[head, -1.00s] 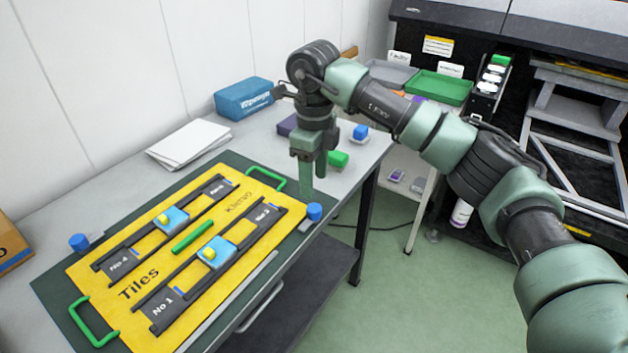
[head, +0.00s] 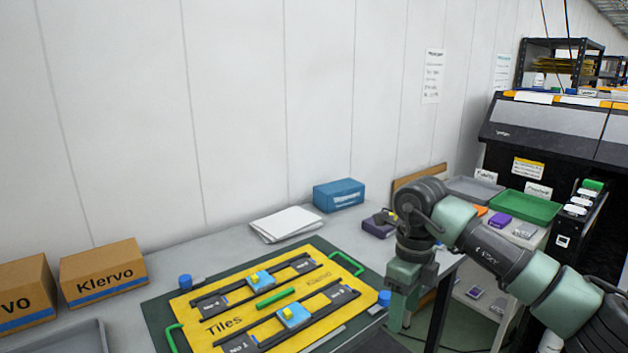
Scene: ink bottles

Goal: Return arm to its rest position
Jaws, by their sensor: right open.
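My right arm comes in from the lower right, with its gripper (head: 402,305) pointing down at the right edge of the table. The gripper is open and empty, beside the right end of the yellow tile board (head: 232,337). The board lies on a dark green mat (head: 158,315) on the grey table. It has two dark rails, each with a blue slider (head: 261,279) with a yellow knob, and green handles (head: 346,263) at its ends. My left gripper is not in view.
Paper sheets (head: 286,224) and a blue box (head: 339,195) lie behind the board. Klervo cartons (head: 104,273) stand at the left. A green tray (head: 525,206) and a grey tray (head: 472,189) sit at the right before a black printer (head: 545,130).

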